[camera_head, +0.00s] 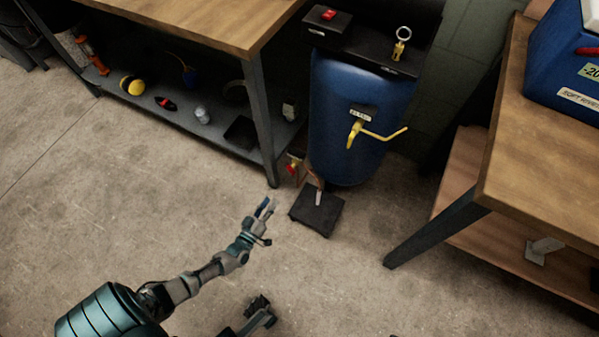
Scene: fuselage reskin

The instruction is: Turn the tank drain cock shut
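A blue tank (345,95) stands upright between two benches. A yellow lever handle (375,132) sticks out from its front under a small label. Low at the tank's left side is a small red-handled fitting (293,168); which one is the drain cock I cannot read from here. My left gripper (267,207) is open and empty, below and left of the tank, apart from both fittings. My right gripper (262,304) is at the bottom edge, only partly in view, far from the tank; its finger state is unclear.
A black pedal-like block (317,209) lies on the floor before the tank. A left bench (215,18) has a low shelf (215,125) with loose items. A right wooden bench (535,130) carries a blue box (565,70). The front floor is clear.

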